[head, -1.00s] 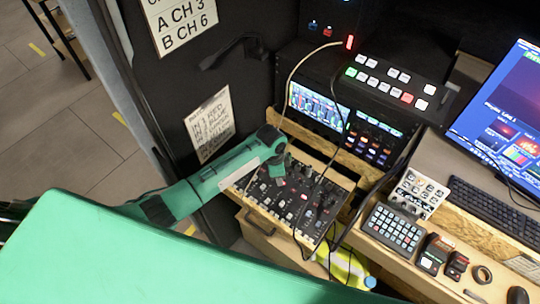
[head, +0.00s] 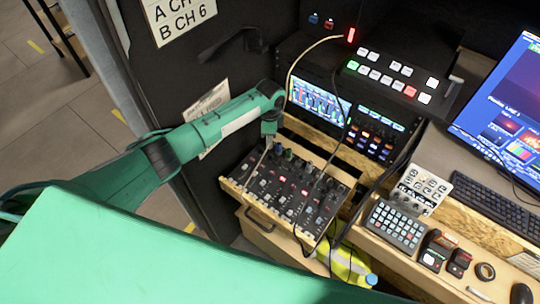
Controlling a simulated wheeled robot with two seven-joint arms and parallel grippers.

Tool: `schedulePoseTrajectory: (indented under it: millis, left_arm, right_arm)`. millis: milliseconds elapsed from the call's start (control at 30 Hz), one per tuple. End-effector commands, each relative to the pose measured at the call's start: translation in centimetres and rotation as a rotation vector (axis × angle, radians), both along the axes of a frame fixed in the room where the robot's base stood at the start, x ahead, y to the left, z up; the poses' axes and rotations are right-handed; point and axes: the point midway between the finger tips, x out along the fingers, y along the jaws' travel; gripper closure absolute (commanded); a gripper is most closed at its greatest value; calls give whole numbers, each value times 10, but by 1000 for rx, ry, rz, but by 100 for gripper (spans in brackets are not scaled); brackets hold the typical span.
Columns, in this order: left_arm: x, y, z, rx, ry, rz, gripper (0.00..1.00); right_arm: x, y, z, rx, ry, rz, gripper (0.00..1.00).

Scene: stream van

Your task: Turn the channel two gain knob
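The black audio mixer (head: 291,193) lies on a wooden pull-out tray below the screens, with rows of small knobs, lit buttons and faders. Several taller knobs, some green-tinted (head: 288,154), stand along its far edge. I cannot read the channel labels, so I cannot tell which is the channel two gain knob. My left arm reaches in from the left. My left gripper (head: 268,138) points down at the mixer's far left corner, beside the tall knobs. Its fingers are small and partly hidden, and contact cannot be told. My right gripper is out of view.
A cable (head: 293,75) hangs across the mixer. Behind it stand a lit screen (head: 318,104) and a button panel (head: 390,77). A keypad (head: 396,225) sits to the right. A paper sign (head: 212,98) on the wall is partly behind my arm.

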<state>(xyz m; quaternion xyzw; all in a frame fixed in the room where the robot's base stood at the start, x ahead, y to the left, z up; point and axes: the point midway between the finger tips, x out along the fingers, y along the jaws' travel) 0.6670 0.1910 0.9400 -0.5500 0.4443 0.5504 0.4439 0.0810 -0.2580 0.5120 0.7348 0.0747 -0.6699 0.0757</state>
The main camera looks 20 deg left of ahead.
Motion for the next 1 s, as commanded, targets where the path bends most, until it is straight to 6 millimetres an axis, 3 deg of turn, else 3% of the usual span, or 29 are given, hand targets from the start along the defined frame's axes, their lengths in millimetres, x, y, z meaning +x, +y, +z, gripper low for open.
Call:
schedulePoseTrajectory:
  millis: [33,700,1000]
  left_arm:
    - [0,0,-13,0,0,0,63]
    - [0,0,-94,1,-1,0,63]
    - [0,0,-107,0,-1,0,63]
  right_arm:
    - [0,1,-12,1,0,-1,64]
    - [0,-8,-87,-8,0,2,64]
    - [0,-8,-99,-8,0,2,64]
